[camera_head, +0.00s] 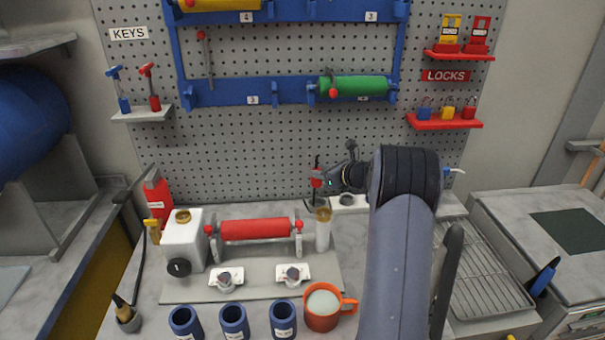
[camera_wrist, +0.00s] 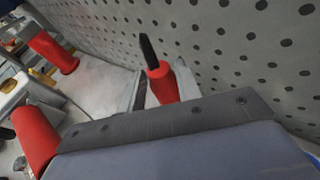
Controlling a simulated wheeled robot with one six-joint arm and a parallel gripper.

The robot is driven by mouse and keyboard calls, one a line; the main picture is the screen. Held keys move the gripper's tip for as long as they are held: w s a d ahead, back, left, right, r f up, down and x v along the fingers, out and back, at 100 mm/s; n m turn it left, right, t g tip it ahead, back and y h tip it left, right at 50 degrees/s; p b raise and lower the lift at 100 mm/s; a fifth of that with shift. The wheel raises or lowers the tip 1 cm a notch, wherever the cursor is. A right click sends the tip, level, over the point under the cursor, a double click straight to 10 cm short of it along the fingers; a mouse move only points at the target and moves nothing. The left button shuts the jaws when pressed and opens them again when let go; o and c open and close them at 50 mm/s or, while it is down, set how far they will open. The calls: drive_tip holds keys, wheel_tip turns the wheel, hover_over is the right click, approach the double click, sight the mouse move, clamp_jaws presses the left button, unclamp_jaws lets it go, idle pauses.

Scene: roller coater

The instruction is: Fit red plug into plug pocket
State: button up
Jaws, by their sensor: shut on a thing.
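My gripper (camera_head: 323,182) reaches left from my wrist, in front of the pegboard and above the back of the bench. It is shut on the red plug (camera_head: 315,181), which looks small in the head view and is held in the air. A white block (camera_head: 362,203) with a dark round opening (camera_head: 347,199) sits just below and right of the plug. I cannot tell for certain that this is the plug pocket.
The red roller (camera_head: 255,229) on its stand lies to the left; a pale cylinder (camera_head: 323,229) is beside it. An orange mug (camera_head: 322,318) and several blue cups are in front. A wire rack (camera_head: 485,280) is right.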

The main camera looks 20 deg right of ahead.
sight(321, 186)
drive_tip(key=shift+d, duration=0.2)
drive_tip(key=shift+s, duration=0.1)
drive_tip(key=shift+f+b, duration=2.5)
drive_tip(key=shift+f, duration=0.35)
drive_tip(key=shift+f+b, duration=1.75)
drive_tip(key=shift+f, duration=0.15)
drive_tip(key=o, duration=1.1)
drive_tip(key=shift+r, duration=0.1)
drive_tip(key=shift+o, duration=0.2)
drive_tip(key=b+v, duration=0.1)
drive_tip(key=v, duration=1)
